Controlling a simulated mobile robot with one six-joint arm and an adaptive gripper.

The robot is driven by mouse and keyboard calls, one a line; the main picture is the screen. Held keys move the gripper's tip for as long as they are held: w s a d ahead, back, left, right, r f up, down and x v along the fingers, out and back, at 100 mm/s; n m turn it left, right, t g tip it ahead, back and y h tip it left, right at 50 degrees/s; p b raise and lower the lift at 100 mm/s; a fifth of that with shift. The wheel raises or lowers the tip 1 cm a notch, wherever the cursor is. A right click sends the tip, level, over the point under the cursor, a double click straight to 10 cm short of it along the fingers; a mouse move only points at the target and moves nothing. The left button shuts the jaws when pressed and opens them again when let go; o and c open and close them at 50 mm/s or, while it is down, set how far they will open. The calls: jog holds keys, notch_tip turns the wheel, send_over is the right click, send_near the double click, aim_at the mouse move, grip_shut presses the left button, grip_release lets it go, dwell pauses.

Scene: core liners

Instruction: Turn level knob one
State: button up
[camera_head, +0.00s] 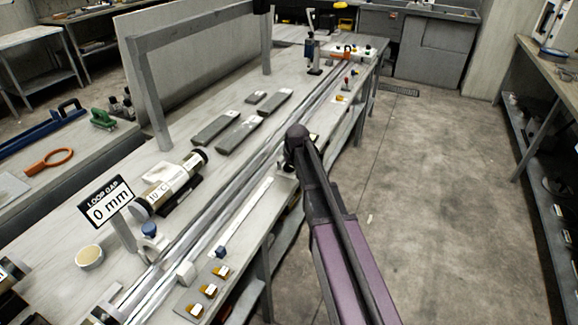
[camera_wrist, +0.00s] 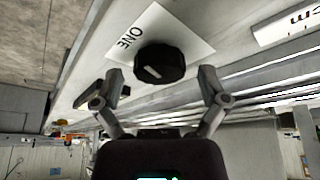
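A black round knob (camera_wrist: 158,63) with a white pointer mark shows in the wrist view, on a white plate (camera_wrist: 190,28) printed "ONE". My gripper (camera_wrist: 160,75) is open, with one finger on the left of the knob and one on the right. Clear gaps show between the knob and both fingers, and nothing is held. Whether the tips reach down beside the knob I cannot tell. In the head view my arm crosses the bench's right edge, and its dark end hides the knob and the fingers.
The long bench (camera_head: 225,90) carries metal rails, a sign (camera_head: 107,202) reading "LOOP GAP 0 mm", a cylindrical instrument (camera_head: 172,187) and several grey bars (camera_head: 240,133). Several orange-and-white pieces (camera_head: 209,290) lie near the front. The floor (camera_head: 450,180) to the right is clear.

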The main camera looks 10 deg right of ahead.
jog(key=c, duration=0.9)
jog(key=shift+c, duration=0.2)
jog(key=shift+m, duration=0.3)
jog(key=shift+m+h, duration=0.9)
jog(key=shift+m, duration=1.3)
jog(key=o, duration=1.1)
jog(key=shift+o, duration=0.2)
jog(key=shift+n, duration=0.5)
